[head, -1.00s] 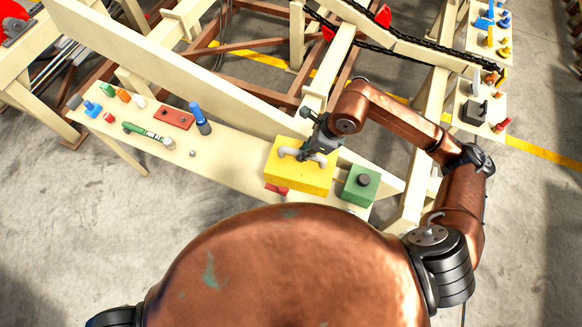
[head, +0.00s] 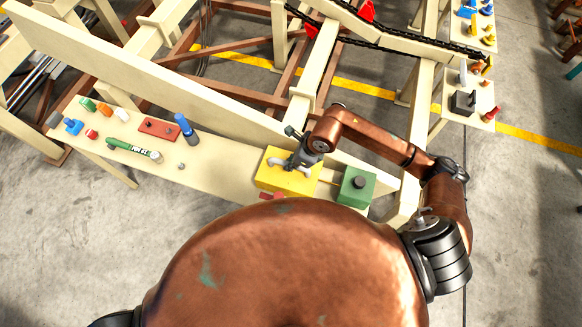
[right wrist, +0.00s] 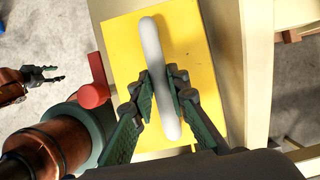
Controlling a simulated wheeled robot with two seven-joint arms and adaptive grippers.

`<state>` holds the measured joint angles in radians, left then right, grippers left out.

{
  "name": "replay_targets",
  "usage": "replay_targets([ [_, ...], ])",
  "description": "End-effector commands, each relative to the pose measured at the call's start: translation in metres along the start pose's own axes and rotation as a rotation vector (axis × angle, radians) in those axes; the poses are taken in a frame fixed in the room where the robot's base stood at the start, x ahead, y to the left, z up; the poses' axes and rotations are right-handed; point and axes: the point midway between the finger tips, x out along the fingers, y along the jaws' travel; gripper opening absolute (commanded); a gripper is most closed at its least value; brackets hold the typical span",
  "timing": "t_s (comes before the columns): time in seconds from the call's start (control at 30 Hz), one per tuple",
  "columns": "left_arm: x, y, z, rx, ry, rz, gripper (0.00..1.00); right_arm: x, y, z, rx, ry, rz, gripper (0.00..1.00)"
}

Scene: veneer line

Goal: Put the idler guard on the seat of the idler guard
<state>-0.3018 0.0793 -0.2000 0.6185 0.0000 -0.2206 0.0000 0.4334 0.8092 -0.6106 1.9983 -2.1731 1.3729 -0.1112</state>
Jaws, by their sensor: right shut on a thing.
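The idler guard, a yellow block (head: 270,180) with a grey bar handle, is at the right part of the cream bench. It fills much of the right wrist view (right wrist: 120,60). My right gripper (head: 298,161) is shut on the grey handle, with its fingers on both sides of the bar in the wrist view (right wrist: 163,95). Whether the guard rests on something or hangs just above it I cannot tell. Its seat is not distinguishable, perhaps hidden under it. My left gripper (right wrist: 52,76) shows at the left of the wrist view, open and empty.
A green box (head: 356,188) with a black knob stands just right of the guard. A red part (head: 270,195) sits at its front edge. On the bench's left are a red plate (head: 159,129), a blue-and-dark cylinder (head: 187,128), a green tube (head: 130,149) and several small parts. A cream beam runs behind.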

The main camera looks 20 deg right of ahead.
Motion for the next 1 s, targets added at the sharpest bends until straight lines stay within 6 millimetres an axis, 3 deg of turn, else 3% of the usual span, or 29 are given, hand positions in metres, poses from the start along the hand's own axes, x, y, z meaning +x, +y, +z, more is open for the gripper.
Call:
replay_targets([
  [0.33, -0.005, -0.001, -0.01, 0.002, 0.013, -0.001, 0.4, 0.032, 0.0, -0.013, 0.003, -0.003, -0.001, 0.0],
  [0.57, -0.005, -0.001, -0.005, 0.001, 0.006, -0.001, 0.4, 0.033, -0.001, -0.015, 0.002, -0.003, -0.003, 0.0],
  [0.6, -0.005, -0.001, -0.004, 0.001, 0.005, -0.001, 0.4, 0.034, -0.001, -0.016, 0.003, 0.001, -0.002, 0.16],
  [0.83, -0.005, -0.001, -0.004, 0.001, 0.004, -0.001, 0.4, 0.034, -0.001, -0.016, 0.003, 0.001, -0.002, 0.32],
  [1.0, -0.004, -0.001, -0.003, 0.001, 0.004, -0.001, 0.4, 0.034, -0.001, -0.016, 0.003, 0.001, -0.002, 0.32],
])
